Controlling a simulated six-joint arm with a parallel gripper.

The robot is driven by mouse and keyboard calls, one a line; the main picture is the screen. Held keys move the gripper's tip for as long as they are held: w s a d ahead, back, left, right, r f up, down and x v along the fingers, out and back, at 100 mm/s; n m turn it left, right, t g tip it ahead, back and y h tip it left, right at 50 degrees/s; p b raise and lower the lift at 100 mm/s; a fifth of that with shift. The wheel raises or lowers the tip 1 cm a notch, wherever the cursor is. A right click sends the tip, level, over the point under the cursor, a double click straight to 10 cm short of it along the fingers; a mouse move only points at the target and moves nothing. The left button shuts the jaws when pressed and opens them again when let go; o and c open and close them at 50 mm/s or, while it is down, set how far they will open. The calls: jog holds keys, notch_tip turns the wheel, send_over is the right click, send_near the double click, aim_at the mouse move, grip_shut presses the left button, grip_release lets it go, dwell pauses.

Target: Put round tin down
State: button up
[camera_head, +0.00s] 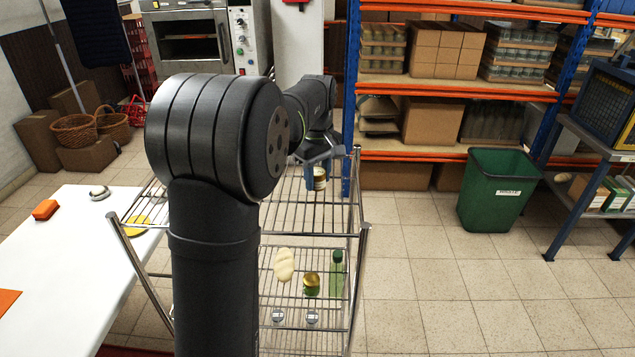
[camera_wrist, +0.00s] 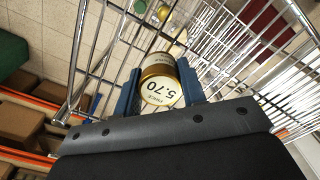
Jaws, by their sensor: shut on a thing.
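The round tin (camera_wrist: 160,80) is gold-rimmed with a pale label and a price lid reading 5.70. In the wrist view it sits between the two blue fingers of my gripper (camera_wrist: 157,92), which is shut on it. In the head view my gripper (camera_head: 316,166) holds the tin (camera_head: 319,183) at the far end of the wire rack's top shelf (camera_head: 300,222). The tin looks upright. I cannot tell whether its base touches the wires.
The rack's lower shelf holds a pale twisted loaf-like item (camera_head: 284,265), a gold-lidded jar (camera_head: 311,284), a green bottle (camera_head: 337,275) and small glass jars. A white table (camera_head: 60,260) stands left, a green bin (camera_head: 497,195) right. The visible top shelf around the tin is bare.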

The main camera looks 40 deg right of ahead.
aim_at(318, 172)
jog(key=shift+f, duration=1)
jog(key=o, duration=1)
jog(key=shift+f, duration=0.15)
notch_tip(318, 172, up, 12)
jog(key=shift+r, duration=0.2)
jog(key=shift+f, duration=4.35)
